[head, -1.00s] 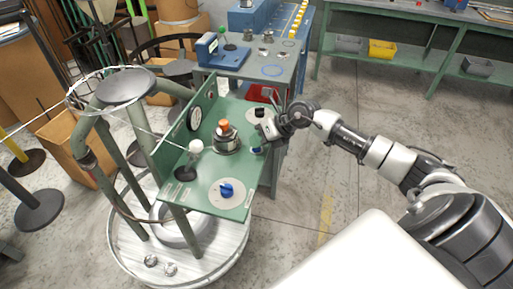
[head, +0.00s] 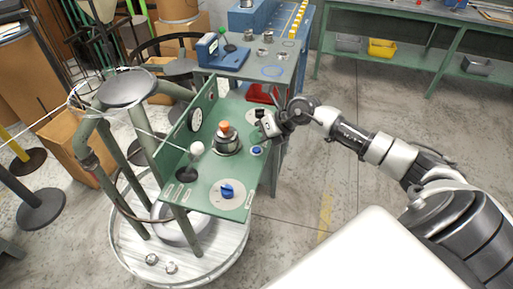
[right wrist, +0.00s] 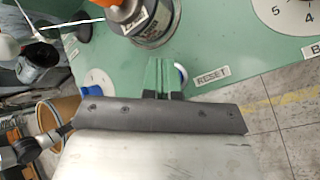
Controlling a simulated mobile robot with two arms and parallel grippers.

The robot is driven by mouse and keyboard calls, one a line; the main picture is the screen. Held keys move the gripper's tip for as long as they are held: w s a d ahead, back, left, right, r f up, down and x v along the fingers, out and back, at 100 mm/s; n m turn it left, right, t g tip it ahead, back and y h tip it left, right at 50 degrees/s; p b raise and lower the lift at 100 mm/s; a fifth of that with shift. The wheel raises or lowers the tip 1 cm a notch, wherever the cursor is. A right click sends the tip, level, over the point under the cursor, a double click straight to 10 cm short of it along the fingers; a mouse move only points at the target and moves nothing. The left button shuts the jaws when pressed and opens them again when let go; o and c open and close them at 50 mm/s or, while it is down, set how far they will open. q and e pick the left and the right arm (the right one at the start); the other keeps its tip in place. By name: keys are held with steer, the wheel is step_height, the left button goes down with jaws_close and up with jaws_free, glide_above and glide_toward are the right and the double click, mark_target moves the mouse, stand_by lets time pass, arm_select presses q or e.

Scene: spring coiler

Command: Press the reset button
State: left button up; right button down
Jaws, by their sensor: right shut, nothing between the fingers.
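The reset button (head: 256,150) is a small blue cap near the right edge of the green panel (head: 207,201). In the right wrist view the blue button (right wrist: 181,73) sits in a pale ring left of the RESET label (right wrist: 212,76), partly hidden by the fingers. My right gripper (head: 266,126) is shut and empty, above the panel near the button. In the right wrist view its fingertips (right wrist: 162,70) are together, just left of the button in the picture; a gap to the button cannot be judged. My left gripper is not in view.
An orange-topped metal unit (head: 226,141) stands left of the button. A white-ball lever (head: 196,149), a blue-knob dial (head: 228,192) and a gauge (head: 195,119) are also on the panel. A grey table (head: 285,68) stands behind. The floor at right is clear.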

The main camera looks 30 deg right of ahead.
mark_target(257, 148)
steer(key=shift+r+p, duration=1.7)
steer(key=shift+r, duration=0.7)
steer(key=shift+a, duration=0.1)
